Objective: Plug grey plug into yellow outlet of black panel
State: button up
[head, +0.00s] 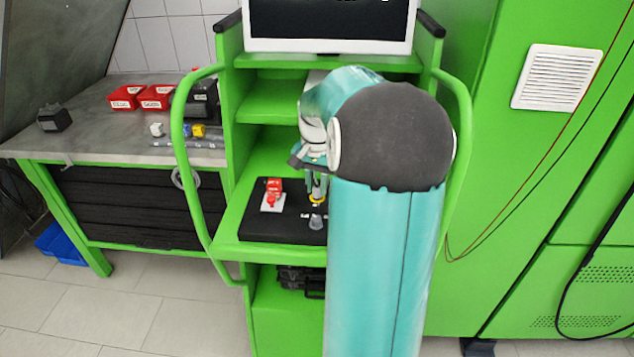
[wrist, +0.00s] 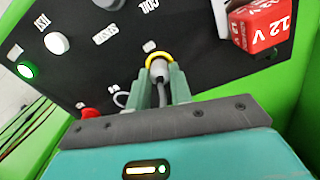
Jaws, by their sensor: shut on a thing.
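The black panel (head: 258,224) lies on the green shelf of the cart; it fills much of the wrist view (wrist: 105,70). The yellow outlet (wrist: 152,56) shows as a yellow ring around the tip area of the grey plug (wrist: 158,70); it is also visible in the head view (head: 317,199). My gripper (wrist: 164,80) is shut on the grey plug, with a finger on each side. The plug's front is at the yellow ring; how deep it sits is hidden. In the head view, my arm covers the panel's right side.
In the wrist view, a red and white 12 V box (wrist: 262,25) stands at upper right. A white button (wrist: 56,43), a green-lit button (wrist: 25,70) and a red button (wrist: 90,113) are on the panel. Green cart rails (head: 192,170) flank the shelf. A workbench (head: 95,140) stands left.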

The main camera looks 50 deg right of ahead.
jog(key=shift+f, duration=0.25)
jog(key=o, duration=1.3)
jog(key=shift+r, duration=0.1)
jog(key=shift+r, duration=3.9)
